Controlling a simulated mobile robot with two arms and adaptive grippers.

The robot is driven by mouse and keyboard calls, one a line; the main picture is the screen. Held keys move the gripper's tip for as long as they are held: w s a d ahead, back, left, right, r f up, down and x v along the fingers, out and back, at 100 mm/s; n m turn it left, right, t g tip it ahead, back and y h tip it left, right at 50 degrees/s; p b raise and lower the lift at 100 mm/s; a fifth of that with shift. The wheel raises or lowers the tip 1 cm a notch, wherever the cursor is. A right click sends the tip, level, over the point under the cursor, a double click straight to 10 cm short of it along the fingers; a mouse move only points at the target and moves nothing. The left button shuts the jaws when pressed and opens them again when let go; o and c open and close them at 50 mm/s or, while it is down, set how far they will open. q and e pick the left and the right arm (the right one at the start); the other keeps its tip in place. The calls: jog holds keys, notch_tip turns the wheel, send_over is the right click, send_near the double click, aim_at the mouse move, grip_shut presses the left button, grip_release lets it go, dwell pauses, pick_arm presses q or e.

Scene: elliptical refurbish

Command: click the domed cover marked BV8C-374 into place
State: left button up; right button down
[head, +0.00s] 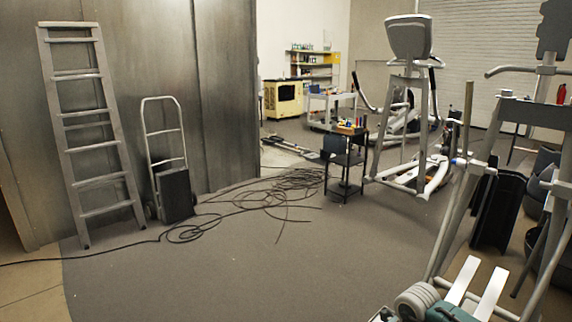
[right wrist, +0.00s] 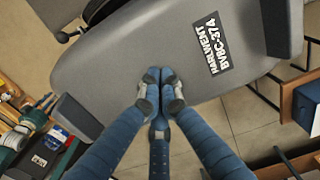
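The domed cover (right wrist: 150,55) is a large grey, rounded shell that fills the upper part of the right wrist view. The exact contact is hidden behind the fingertips. Neither gripper can be made out in the head view, and I cannot pick out the cover there. A grey exercise machine (head: 451,210) stands close at the right of the head view.
Loose black cables (head: 270,195) lie across the floor. A ladder (head: 92,130) and a hand truck (head: 165,150) stand at the left. A small black cart (head: 346,160) with tools stands mid-room, near another elliptical (head: 410,110). The grey floor in front is clear.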

jog(key=shift+r+p, duration=0.65)
jog(key=shift+r, duration=0.25)
jog(key=shift+r+p, duration=1.45)
jog(key=shift+r, duration=1.05)
